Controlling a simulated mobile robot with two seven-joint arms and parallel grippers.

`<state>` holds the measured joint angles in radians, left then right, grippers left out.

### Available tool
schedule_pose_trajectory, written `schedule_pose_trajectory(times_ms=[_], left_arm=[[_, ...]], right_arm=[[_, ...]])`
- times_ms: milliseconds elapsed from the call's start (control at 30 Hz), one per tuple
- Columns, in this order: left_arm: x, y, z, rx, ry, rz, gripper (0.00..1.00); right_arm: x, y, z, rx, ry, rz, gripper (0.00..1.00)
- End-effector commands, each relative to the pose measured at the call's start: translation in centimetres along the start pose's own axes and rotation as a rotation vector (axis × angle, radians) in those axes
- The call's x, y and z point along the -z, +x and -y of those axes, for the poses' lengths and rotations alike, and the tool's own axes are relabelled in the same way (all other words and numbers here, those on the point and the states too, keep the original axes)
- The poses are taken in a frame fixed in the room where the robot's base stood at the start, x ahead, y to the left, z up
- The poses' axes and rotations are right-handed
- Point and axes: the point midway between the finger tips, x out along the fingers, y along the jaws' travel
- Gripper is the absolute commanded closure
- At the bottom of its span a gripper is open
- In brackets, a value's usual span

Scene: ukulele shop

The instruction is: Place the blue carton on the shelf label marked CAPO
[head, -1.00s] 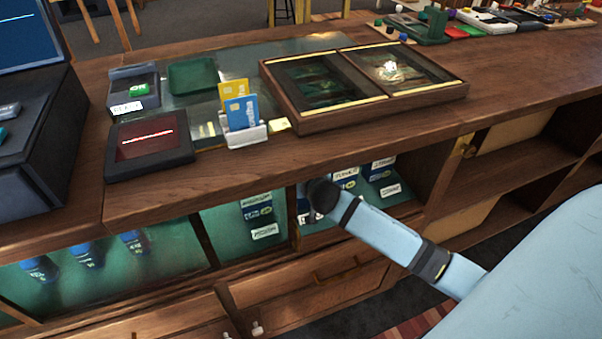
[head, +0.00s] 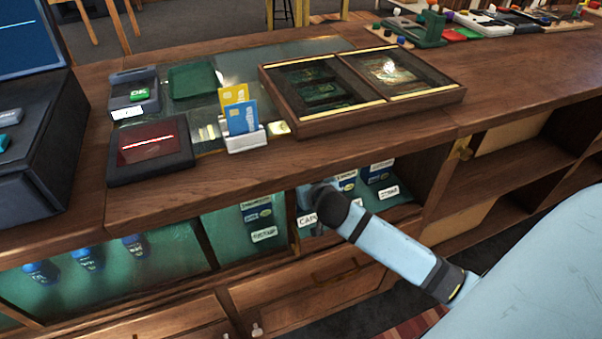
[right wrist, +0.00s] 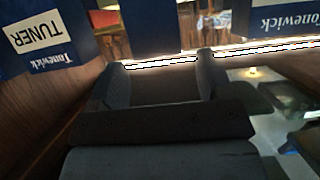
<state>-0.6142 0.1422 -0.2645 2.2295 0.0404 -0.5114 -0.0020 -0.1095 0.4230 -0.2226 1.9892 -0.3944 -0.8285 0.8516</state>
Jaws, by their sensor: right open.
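My right arm reaches into the lower shelf bay under the counter; its gripper is hidden there in the head view. In the right wrist view the right gripper (right wrist: 161,74) has its fingers apart, with a plain blue carton face (right wrist: 150,28) ahead of the gap. In the head view the white CAPO label (head: 308,219) shows on the shelf edge, partly covered by my wrist. I cannot tell which carton is the task's. My left gripper is not in view.
Another blue carton (head: 257,213) stands left of the bay divider, and several blue items stand further left. Open shelving (head: 520,170) lies at right.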

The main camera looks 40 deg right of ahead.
Motion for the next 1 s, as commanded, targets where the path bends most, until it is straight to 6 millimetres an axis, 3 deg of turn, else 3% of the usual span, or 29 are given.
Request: schedule_pose_trajectory(times_ms=[200,400,1000], left_arm=[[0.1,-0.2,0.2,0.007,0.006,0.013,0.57],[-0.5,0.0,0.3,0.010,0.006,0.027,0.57],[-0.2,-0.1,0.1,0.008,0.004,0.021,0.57]], right_arm=[[0.1,-4.7,0.0,0.000,0.002,0.001,0.27],[0.0,-6.8,0.0,-0.001,-0.001,0.000,0.27],[0.1,-7.2,0.0,-0.001,-0.001,-0.001,0.27]])
